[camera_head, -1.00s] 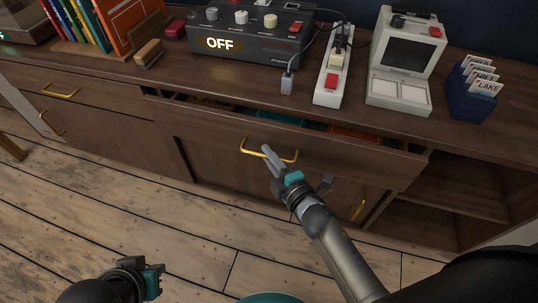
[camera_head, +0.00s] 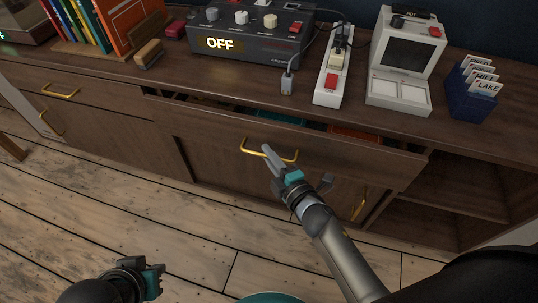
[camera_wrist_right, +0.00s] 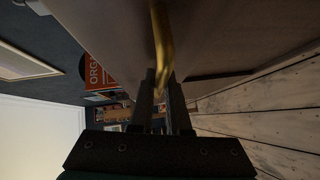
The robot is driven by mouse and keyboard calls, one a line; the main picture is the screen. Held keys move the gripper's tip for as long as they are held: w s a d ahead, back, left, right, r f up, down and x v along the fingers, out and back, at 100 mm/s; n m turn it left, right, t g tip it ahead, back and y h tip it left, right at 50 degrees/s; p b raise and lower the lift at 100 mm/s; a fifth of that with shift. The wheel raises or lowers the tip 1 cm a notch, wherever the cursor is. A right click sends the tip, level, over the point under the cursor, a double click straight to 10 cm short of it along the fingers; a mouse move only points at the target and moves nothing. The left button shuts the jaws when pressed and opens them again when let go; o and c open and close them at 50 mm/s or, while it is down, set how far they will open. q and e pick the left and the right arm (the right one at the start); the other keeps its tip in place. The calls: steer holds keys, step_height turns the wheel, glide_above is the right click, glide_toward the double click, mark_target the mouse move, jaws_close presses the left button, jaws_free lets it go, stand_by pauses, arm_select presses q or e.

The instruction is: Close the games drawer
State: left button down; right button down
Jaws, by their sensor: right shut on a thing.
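The games drawer (camera_head: 350,158) is a wide dark wood front below the cabinet top. It stands open by a small gap, through which teal and orange things show inside. Its brass bar handle (camera_head: 286,158) is on the front, and the handle also shows in the right wrist view (camera_wrist_right: 161,40). My right gripper (camera_head: 268,154) is at the handle, its fingers shut on the bar. In the right wrist view the brass bar runs down between the fingertips (camera_wrist_right: 160,80). My left gripper (camera_head: 156,281) is low at the bottom left, away from the cabinet; its finger gap is unclear.
On the cabinet top stand a dark control box (camera_head: 250,38) reading OFF, a white power strip (camera_head: 329,80), a small white console (camera_head: 404,62) and a blue card holder (camera_head: 473,95). Books (camera_head: 100,25) stand at the left. An open shelf space (camera_head: 450,190) is right of the drawer.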

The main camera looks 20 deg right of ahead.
mark_target(275, 145)
steer(key=w+d, duration=0.2)
steer(key=w, duration=0.1)
steer(key=shift+w+d, duration=0.15)
steer(key=shift+d, duration=0.05)
steer(key=shift+r, duration=0.1)
steer(key=c, duration=0.9)
jaws_free()
steer(key=shift+w, duration=0.1)
